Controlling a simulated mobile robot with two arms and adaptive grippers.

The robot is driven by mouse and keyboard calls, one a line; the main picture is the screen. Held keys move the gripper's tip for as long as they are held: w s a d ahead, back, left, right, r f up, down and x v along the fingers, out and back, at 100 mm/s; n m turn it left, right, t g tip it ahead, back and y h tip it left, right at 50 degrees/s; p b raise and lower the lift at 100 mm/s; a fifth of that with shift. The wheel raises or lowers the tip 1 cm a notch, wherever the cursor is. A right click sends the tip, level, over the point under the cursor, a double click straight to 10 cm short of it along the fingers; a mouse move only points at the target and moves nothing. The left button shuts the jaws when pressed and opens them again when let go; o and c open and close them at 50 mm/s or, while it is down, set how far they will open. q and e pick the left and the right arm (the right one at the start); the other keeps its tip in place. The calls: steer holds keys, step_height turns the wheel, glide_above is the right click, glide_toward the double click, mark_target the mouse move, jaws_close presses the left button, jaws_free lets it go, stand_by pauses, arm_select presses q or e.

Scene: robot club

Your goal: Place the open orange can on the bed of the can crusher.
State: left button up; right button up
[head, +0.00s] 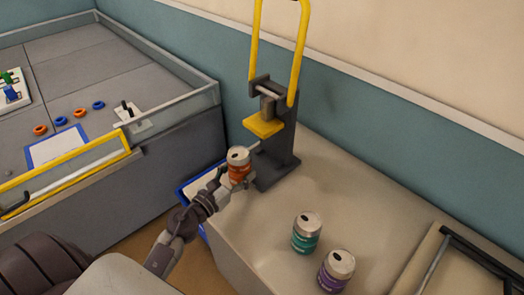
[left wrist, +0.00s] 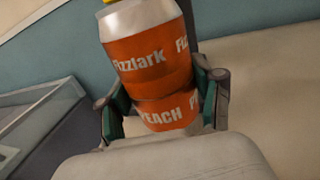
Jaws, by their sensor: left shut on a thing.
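The orange can (head: 238,166) is upright or nearly so, with a dark opening in its silver top. My left gripper (head: 236,180) is shut on it and holds it just in front of the can crusher. In the left wrist view the orange can (left wrist: 153,60) sits between the two fingers of my left gripper (left wrist: 163,100), its label facing me. The can crusher (head: 280,150) has a dark frame, a yellow plate (head: 264,125) and a raised yellow handle (head: 300,45). The can and gripper partly hide its lower front, so its bed is hard to see. My right gripper is not in view.
A green can (head: 306,236) and a purple can (head: 337,272) stand on the counter (head: 260,215) to the right. A blue-rimmed tray (head: 190,193) lies partly behind my left arm. A walled grey field (head: 80,70) is on the left. Counter between crusher and cans is clear.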

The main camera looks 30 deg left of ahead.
arm_select(q)
steer(key=w, duration=0.5)
steer(key=w+d, duration=0.1)
steer(key=w, duration=0.1)
steer(key=shift+w+p, duration=0.3)
steer(key=shift+w, duration=0.05)
steer(key=w, duration=0.3)
steer(key=shift+w+d, duration=0.2)
steer(key=shift+d, duration=0.1)
steer(key=shift+f+b, duration=0.45)
steer(key=shift+f, duration=0.45)
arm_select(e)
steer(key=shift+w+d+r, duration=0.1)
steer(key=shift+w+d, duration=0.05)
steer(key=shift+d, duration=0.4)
arm_select(q)
steer(key=shift+s, duration=0.1)
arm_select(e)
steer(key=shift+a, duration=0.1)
